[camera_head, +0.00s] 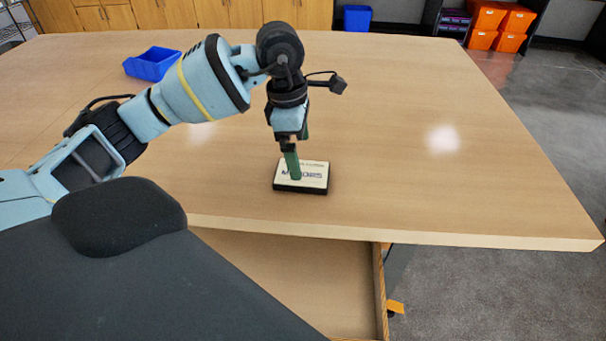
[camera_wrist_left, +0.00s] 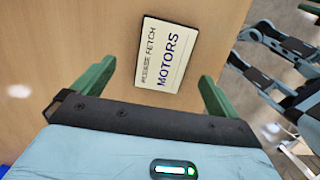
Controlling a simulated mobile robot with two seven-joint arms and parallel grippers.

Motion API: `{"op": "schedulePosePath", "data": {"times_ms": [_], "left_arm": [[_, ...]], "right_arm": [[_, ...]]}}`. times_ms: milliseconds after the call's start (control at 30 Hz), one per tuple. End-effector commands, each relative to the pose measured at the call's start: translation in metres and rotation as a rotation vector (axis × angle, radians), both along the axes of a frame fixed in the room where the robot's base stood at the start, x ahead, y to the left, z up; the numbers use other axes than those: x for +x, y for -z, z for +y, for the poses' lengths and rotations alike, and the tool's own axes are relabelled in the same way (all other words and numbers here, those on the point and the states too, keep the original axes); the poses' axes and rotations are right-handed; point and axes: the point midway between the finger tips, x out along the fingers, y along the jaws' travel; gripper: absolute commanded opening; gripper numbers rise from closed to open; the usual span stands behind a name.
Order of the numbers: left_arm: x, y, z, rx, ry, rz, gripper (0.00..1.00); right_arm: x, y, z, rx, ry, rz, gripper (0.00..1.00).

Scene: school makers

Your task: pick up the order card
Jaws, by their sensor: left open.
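The order card (camera_head: 314,174) is a cream card with a dark edge, lying on the wooden table (camera_head: 440,190) near its front edge. In the left wrist view the card (camera_wrist_left: 166,54) reads "PLEASE FETCH MOTORS". My left gripper (camera_head: 293,176) points down over the card, and its green finger hides part of the lettering. In the left wrist view the green fingers (camera_wrist_left: 155,86) are spread, with the card ahead of and between them. The gripper is open and empty. Whether a fingertip touches the card I cannot tell. My right gripper is not in view.
A blue bin (camera_head: 152,64) stands on the table at the back left. An open drawer or shelf (camera_head: 310,285) shows below the front edge. Orange bins (camera_head: 497,24) and another blue bin (camera_head: 357,18) are beyond the table. The table's right side is clear.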

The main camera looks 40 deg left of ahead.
Motion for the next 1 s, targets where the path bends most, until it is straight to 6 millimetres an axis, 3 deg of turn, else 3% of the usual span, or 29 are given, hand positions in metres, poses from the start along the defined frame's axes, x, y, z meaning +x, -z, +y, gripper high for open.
{"op": "schedulePosePath", "data": {"times_ms": [167,500,800,1000], "left_arm": [[-0.001,0.005,-0.001,0.0,0.0,0.0,0.98],[-0.003,0.048,-0.006,0.0,0.001,0.0,0.98],[-0.003,0.052,-0.006,0.0,0.001,-0.001,0.98],[-0.003,0.052,-0.006,0.0,0.001,-0.001,0.72]], "right_arm": [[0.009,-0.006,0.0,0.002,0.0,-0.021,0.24],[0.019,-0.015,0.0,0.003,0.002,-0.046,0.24],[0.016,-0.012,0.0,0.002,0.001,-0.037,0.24],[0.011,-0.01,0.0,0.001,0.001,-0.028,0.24]]}}
